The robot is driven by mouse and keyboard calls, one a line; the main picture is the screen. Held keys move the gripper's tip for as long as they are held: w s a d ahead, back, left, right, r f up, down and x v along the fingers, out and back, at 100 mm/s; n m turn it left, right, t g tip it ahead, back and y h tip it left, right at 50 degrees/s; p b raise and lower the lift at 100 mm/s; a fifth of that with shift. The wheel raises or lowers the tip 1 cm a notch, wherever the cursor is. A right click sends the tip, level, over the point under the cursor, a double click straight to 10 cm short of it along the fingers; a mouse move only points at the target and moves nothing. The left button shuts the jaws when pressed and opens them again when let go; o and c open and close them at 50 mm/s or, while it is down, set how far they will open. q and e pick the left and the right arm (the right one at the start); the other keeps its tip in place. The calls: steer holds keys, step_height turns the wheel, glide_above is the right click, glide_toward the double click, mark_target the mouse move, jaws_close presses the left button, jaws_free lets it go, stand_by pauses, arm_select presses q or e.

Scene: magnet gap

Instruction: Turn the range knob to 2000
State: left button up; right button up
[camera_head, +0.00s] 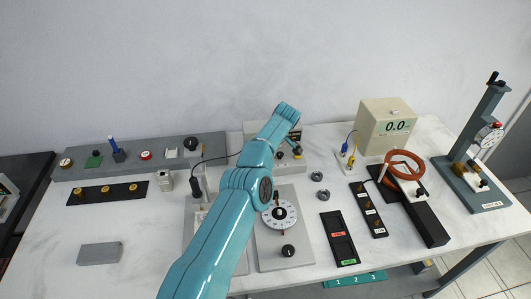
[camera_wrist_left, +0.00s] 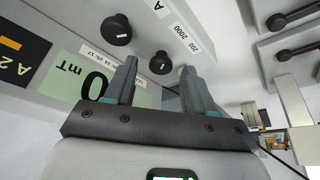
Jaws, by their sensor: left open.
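In the left wrist view the range knob (camera_wrist_left: 160,63) is a small black round knob with a pale mark, beside a label (camera_wrist_left: 181,37) reading 200 and 2000, which appears upside down. My left gripper (camera_wrist_left: 158,68) is open, and its two fingers appear on either side of the knob; I cannot tell whether they touch it. A green mT display (camera_wrist_left: 90,82) showing a 0 is partly covered by one finger. In the head view my left arm covers most of a grey-white unit (camera_head: 250,128) at the back. My right gripper is not in view.
A second, larger black knob (camera_wrist_left: 117,29) sits close to the range knob. In the head view a beige box (camera_head: 390,112) reads 0.0. A dial plate (camera_head: 279,216) lies right of my arm. A gauge stand (camera_head: 476,150) stands far right. The table's front left is mostly clear.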

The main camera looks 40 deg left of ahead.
arm_select(q)
steer(key=b+v, duration=0.1)
steer(key=v, duration=0.4)
steer(key=shift+b, duration=0.35)
steer(key=p+v, duration=0.2)
steer(key=v, duration=0.9)
steer(key=shift+s+f, duration=0.1)
steer(key=shift+s, duration=0.1)
